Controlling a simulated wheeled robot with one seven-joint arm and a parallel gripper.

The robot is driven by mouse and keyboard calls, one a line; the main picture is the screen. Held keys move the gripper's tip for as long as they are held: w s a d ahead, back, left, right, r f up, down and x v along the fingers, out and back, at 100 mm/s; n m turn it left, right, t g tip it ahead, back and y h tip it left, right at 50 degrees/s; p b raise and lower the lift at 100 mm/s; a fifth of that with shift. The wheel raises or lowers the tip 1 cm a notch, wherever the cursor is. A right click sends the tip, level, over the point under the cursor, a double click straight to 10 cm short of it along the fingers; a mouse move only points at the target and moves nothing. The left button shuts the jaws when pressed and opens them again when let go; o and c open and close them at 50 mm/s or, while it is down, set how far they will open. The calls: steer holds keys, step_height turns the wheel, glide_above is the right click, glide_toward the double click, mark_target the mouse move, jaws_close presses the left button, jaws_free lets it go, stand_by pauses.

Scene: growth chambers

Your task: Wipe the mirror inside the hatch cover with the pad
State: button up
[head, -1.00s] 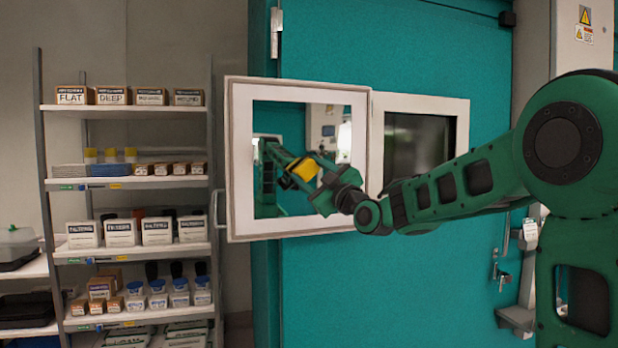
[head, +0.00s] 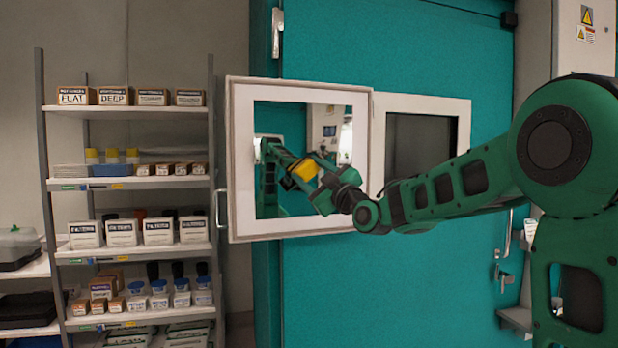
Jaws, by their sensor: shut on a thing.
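The hatch cover (head: 240,160) is a white square frame that stands open on the teal door. Its inner side faces me and holds the mirror (head: 275,118). The mirror reflects the teal door and my green arm. My gripper (head: 314,177) is in front of the middle of the mirror, shut on the yellow pad (head: 304,169). The pad is at or very near the glass; I cannot tell for sure whether it touches. The gripper's fingers are partly hidden behind my wrist, and the pad's reflection merges with the pad.
The white-framed hatch window (head: 420,145) is right of the cover, in the teal door (head: 400,290). A door handle (head: 503,260) is at the lower right. A shelf rack (head: 140,183) with boxes and bottles stands at the left. The space below the cover is clear.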

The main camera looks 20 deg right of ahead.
steer(key=shift+w, duration=0.6)
steer(key=shift+w+d, duration=0.2)
steer(key=shift+d, duration=5.3)
steer(key=shift+c, duration=0.4)
steer(key=shift+s+a, duration=0.15)
steer(key=shift+a, duration=5.4)
steer(key=shift+r, duration=0.75)
steer(key=shift+w+d+f, duration=0.1)
steer(key=shift+w+d, duration=0.05)
steer(key=shift+d, duration=2.65)
steer(key=shift+w+d+f, duration=0.1)
steer(key=shift+d, duration=2.7)
steer(key=shift+a, duration=0.1)
steer(key=shift+s+a+r, duration=0.1)
steer(key=shift+s+a, duration=0.1)
steer(key=shift+a, duration=1.8)
